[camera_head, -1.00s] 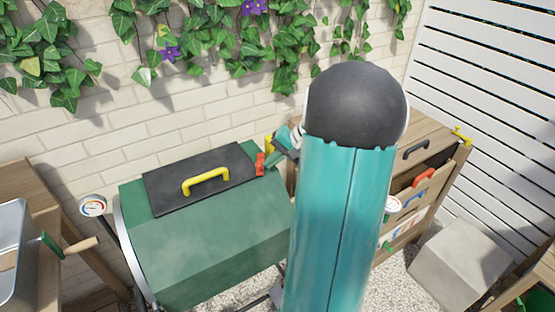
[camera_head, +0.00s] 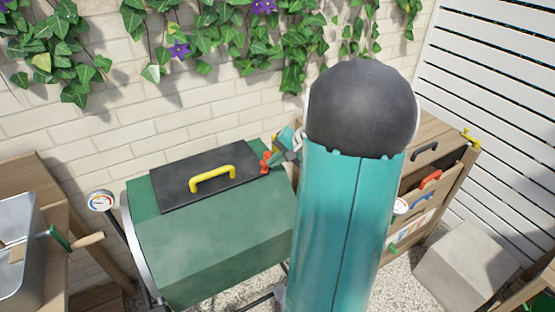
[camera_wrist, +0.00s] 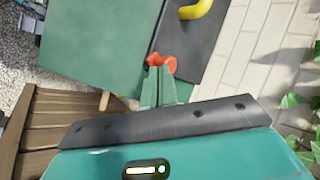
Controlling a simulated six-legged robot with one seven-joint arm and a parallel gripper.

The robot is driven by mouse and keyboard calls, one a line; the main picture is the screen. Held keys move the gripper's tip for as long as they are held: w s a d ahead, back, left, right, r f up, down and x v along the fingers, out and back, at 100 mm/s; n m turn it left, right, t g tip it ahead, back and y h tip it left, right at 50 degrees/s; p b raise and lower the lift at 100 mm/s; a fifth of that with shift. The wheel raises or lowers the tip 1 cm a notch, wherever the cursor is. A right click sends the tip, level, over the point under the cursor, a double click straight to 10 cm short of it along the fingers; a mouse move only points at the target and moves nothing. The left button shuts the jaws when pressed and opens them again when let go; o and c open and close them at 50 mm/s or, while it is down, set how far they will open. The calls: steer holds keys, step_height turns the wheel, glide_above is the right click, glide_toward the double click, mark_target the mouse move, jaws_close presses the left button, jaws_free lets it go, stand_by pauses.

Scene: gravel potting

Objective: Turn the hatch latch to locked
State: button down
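The black hatch (camera_head: 205,175) lies closed on top of the green drum (camera_head: 225,235) and has a yellow handle (camera_head: 212,178). The red hatch latch (camera_head: 265,162) is at the hatch's right edge. In the wrist view the latch (camera_wrist: 161,62) shows just beyond my fingertips, beside the hatch (camera_wrist: 205,45). My gripper (camera_wrist: 160,72) has its two green fingers close together, with the tips at the latch; they appear shut on it. The fingertips partly cover the latch, so its exact turn is hard to read. In the head view my arm hides part of the gripper.
A dial gauge (camera_head: 101,201) stands left of the drum. A metal tray (camera_head: 15,250) sits on a wooden bench at the left. A wooden drawer cabinet (camera_head: 440,150) and a grey block (camera_head: 465,265) are at the right. A brick wall with ivy is behind.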

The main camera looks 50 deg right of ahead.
steer(key=w+a+m+h, duration=0.1)
steer(key=m, duration=0.1)
steer(key=w+a+m+h, duration=0.1)
steer(key=shift+a+m+t+h, duration=0.3)
steer(key=shift+m+t+h, duration=0.1)
steer(key=w+m+h, duration=0.1)
steer(key=w+a+m+h, duration=0.1)
steer(key=m, duration=0.1)
steer(key=shift+w+a+m, duration=0.1)
steer(key=shift+a+m, duration=0.1)
steer(key=shift+m, duration=0.1)
steer(key=shift+w+a+h, duration=0.2)
steer(key=shift+w+h, duration=0.1)
steer(key=shift+w, duration=0.85)
